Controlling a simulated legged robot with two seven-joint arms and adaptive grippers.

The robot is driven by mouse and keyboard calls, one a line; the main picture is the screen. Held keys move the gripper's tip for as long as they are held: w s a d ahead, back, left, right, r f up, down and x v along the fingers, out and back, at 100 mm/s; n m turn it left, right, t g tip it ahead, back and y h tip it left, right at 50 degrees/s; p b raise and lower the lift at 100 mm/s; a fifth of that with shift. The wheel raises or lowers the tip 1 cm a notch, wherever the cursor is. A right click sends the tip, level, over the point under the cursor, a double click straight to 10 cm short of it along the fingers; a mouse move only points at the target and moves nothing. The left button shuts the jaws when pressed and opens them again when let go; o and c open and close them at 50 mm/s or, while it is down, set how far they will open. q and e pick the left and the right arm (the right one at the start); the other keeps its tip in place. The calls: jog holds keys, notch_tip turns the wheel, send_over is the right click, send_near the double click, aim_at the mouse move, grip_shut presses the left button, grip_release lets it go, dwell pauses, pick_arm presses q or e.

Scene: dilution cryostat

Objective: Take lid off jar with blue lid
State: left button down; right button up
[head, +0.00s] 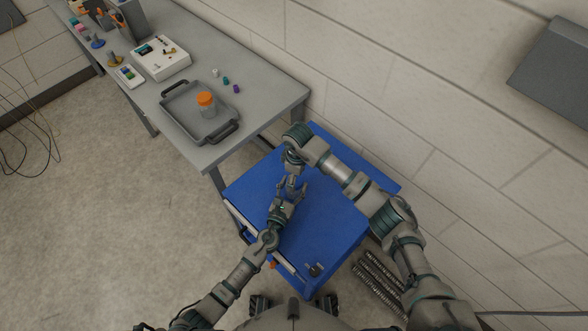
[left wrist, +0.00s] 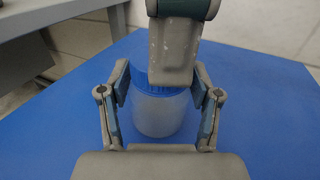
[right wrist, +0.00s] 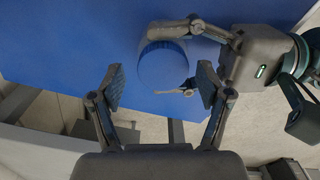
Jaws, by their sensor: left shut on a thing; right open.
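The jar (left wrist: 157,116) is clear, with a blue lid (left wrist: 140,82), and stands upright on the blue cart top. My left gripper (left wrist: 160,95) is shut on the jar, one finger on each side. In the right wrist view the round blue lid (right wrist: 163,68) shows from above, on the jar, with the fingers of my left gripper (right wrist: 165,58) around it. My right gripper (right wrist: 160,86) is open and empty, above the jar, its fingers apart from the lid. In the head view my right gripper (head: 292,178) and left gripper (head: 294,194) meet over the cart and largely hide the jar.
The blue cart top (head: 335,220) is mostly clear, with a small dark item (head: 315,270) near its front. A grey table (head: 255,85) beside it bears a tray (head: 180,125) with an orange-lidded jar (head: 207,103). A block wall runs along the right.

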pick_arm(q)
jog(key=shift+d, duration=0.2)
pick_arm(e)
jog(key=shift+d+f, duration=0.1)
jog(key=shift+f, duration=0.55)
pick_arm(q)
jog(key=shift+a, duration=0.35)
pick_arm(e)
jog(key=shift+a, duration=0.35)
pick_arm(q)
jog(key=shift+a, duration=0.15)
pick_arm(e)
jog(key=shift+a, duration=0.15)
jog(key=c, duration=1.1)
jog(key=shift+c, duration=0.5)
pick_arm(q)
jog(key=shift+d, duration=0.2)
pick_arm(e)
jog(key=shift+d, duration=0.3)
pick_arm(q)
jog(key=shift+s+d, duration=0.1)
pick_arm(e)
jog(key=shift+w+d+n, duration=0.1)
jog(key=shift+n, duration=0.5)
jog(key=shift+w+n, duration=0.1)
jog(key=shift+n, duration=1)
